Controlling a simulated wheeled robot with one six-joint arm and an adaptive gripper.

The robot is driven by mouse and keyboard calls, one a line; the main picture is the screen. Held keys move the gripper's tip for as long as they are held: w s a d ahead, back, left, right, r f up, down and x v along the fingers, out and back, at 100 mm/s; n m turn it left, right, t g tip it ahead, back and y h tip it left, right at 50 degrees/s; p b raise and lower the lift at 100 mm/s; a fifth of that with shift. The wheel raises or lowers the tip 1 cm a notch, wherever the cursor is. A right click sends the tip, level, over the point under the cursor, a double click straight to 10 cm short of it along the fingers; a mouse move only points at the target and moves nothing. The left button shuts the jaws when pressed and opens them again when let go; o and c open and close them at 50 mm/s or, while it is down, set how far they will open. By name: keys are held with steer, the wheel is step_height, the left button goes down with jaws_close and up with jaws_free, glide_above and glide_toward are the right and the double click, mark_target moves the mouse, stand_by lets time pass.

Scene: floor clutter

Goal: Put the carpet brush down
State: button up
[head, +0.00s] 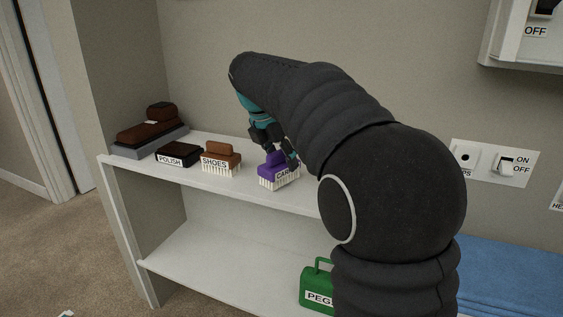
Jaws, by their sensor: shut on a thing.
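The carpet brush (273,179) is purple with pale bristles and a white label, partly readable as "CAR". It is at the top shelf board, bristles down and slightly tilted. My gripper (281,156) reaches down from above and is shut on the brush's upper part. I cannot tell whether the bristles touch the board. My arm hides the shelf to the right of the brush.
A brown brush labelled "SHOES" (221,159) stands left of the purple brush, then a dark "POLISH" box (178,154) and a grey tray (150,147) with brown items. A green case labelled "PEGS" (316,285) is on the lower shelf (230,262). Wall switches (503,164) are at right.

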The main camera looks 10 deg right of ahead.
steer(key=shift+f, duration=0.25)
steer(key=shift+f, duration=0.2)
steer(key=o, duration=1.2)
